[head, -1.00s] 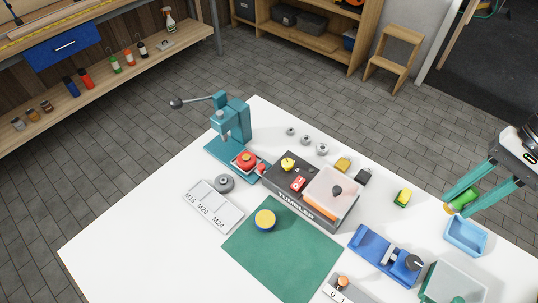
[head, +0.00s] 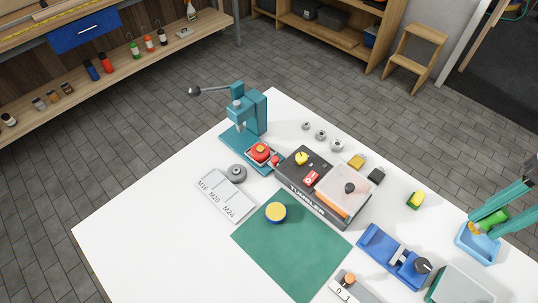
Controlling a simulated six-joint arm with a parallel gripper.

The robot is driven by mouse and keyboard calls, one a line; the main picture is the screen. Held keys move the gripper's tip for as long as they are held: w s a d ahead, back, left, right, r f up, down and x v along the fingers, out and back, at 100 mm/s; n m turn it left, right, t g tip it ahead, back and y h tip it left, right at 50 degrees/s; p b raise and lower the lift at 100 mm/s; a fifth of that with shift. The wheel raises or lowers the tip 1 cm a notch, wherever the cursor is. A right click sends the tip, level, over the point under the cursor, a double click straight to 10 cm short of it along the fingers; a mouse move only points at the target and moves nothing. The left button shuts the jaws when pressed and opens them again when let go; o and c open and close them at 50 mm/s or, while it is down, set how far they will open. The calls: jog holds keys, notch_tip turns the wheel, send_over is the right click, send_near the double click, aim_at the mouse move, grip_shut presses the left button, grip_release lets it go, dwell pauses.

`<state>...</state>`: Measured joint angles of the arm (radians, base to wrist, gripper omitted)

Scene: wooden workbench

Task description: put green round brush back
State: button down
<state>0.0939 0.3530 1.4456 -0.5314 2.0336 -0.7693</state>
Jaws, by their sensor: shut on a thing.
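The green round brush (head: 495,219) is at the right side of the head view, lying roughly sideways with a yellowish end at its lower left. My gripper (head: 487,225) is shut on it, with teal fingers coming down from the upper right. The brush overlaps the upper part of a small light-blue tray (head: 465,256) in the picture. I cannot tell whether it touches the tray or hangs above it. The fingers hide part of the brush and of the tray's right side.
A blue fixture with a black knob (head: 395,256) and a grey-green box (head: 462,287) stand near the tray. The tumbler (head: 325,187), green mat (head: 290,250) and teal press (head: 250,120) are farther left.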

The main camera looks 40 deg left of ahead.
jog(key=s+a+f+n+t, duration=0.1)
jog(key=s+a+f+n, duration=0.2)
jog(key=a+f, duration=0.4)
jog(key=s+a+f+n+t+h, duration=0.1)
jog(key=s+a+f+n, duration=0.2)
jog(key=a+f+n, duration=0.2)
jog(key=s+a+f+n+t+h, duration=0.1)
jog(key=s+a+f+n, duration=0.3)
jog(key=a+f, duration=0.6)
jog(key=shift+a+f+n, duration=0.2)
jog(key=shift+a+n, duration=0.4)
jog(key=shift+a, duration=1.05)
jog(key=shift+a+f, duration=0.15)
jog(key=shift+f, duration=0.95)
jog(key=shift+a+f, duration=0.1)
jog(key=shift+f, duration=0.95)
jog(key=shift+f, duration=0.1)
jog(key=c, duration=0.6)
grip_release()
